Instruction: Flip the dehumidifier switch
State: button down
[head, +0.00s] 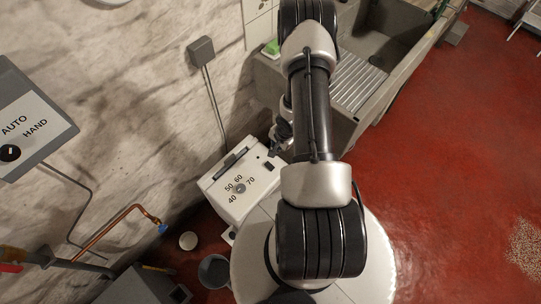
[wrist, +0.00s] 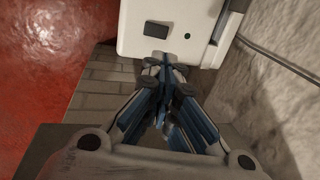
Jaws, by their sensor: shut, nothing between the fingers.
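The dehumidifier (head: 222,200) is a white box by the wall, left of my arm in the head view. Its top carries a dark handle, a round dial marked 40 to 70 and a small dark rectangular switch (head: 268,167). In the wrist view the white casing (wrist: 130,32) is at the top, with the dark switch (wrist: 156,29) and a small green dot beside it. My gripper (wrist: 163,62) is shut and empty, its tips just below the switch in that view. Whether the tips touch the casing, and which way the switch is set, I cannot tell. In the head view my gripper (head: 277,146) is partly hidden behind my arm.
A stone sink (head: 380,50) with a ribbed drainboard stands behind my arm. A grey AUTO/HAND box (head: 28,118) and a wall socket with cable (head: 201,50) are on the wall. A grey bucket (head: 214,271) stands near my base. Red floor is open at right.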

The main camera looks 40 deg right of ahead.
aim_at(269, 166)
jog(key=b+x, duration=0.5)
jog(key=x, duration=0.8)
jog(key=shift+f, duration=0.25)
